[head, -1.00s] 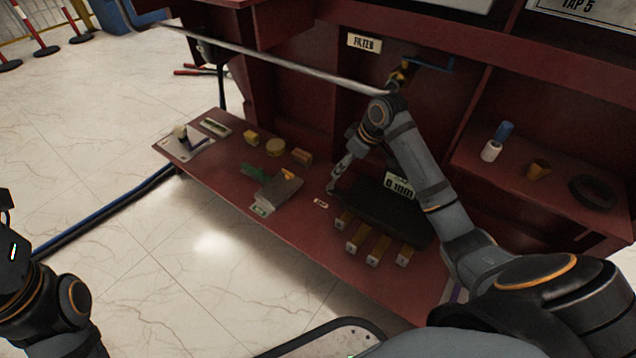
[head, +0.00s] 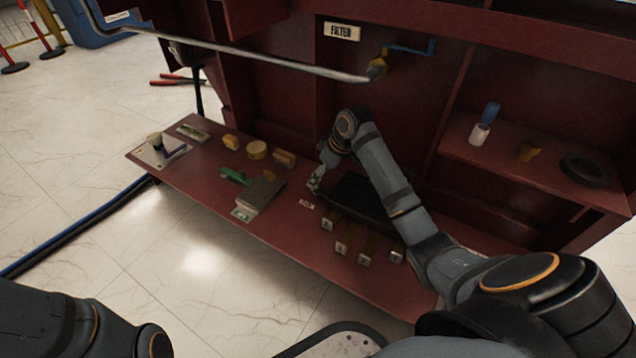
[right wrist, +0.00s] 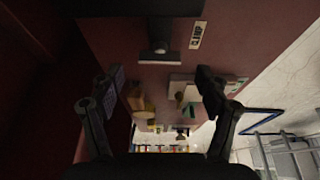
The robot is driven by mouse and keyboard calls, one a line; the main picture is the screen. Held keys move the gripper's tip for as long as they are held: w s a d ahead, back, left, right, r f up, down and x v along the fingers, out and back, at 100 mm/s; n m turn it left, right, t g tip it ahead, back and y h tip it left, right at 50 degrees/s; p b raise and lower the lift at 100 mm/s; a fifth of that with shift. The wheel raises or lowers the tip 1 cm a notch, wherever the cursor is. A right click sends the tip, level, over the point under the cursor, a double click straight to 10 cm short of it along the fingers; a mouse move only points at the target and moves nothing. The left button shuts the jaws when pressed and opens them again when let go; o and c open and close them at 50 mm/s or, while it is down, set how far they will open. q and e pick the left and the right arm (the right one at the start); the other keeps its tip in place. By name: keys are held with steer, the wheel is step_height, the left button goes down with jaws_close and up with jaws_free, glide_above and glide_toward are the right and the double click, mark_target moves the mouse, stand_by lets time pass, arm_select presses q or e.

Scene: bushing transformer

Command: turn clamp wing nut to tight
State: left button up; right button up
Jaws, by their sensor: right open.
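I cannot pick out the clamp wing nut with certainty in either view. My right gripper (head: 316,184) hangs over the red bench shelf (head: 290,236), beside the black tray (head: 352,194). In the right wrist view it (right wrist: 162,86) is open, its two fingers well apart, with nothing held between them. Beyond the fingers, a yellow piece (right wrist: 138,103), a small green piece (right wrist: 180,97) and a grey block lie on the red surface. My left arm shows at the lower left of the head view, but its gripper is not visible.
A grey block (head: 260,192), a green piece (head: 235,176) and several yellow pieces lie on the shelf. A grey pipe (head: 250,60) runs across to a yellow valve (head: 378,67) with a blue handle.

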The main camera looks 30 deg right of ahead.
steer(key=shift+b+x, duration=0.55)
steer(key=shift+x, duration=0.3)
steer(key=shift+w+a+f+b, duration=0.1)
steer(key=shift+w+f+b, duration=0.05)
steer(key=shift+f+b, duration=0.35)
steer(key=c, duration=1.2)
steer(key=shift+o, duration=0.2)
steer(key=shift+p, duration=0.3)
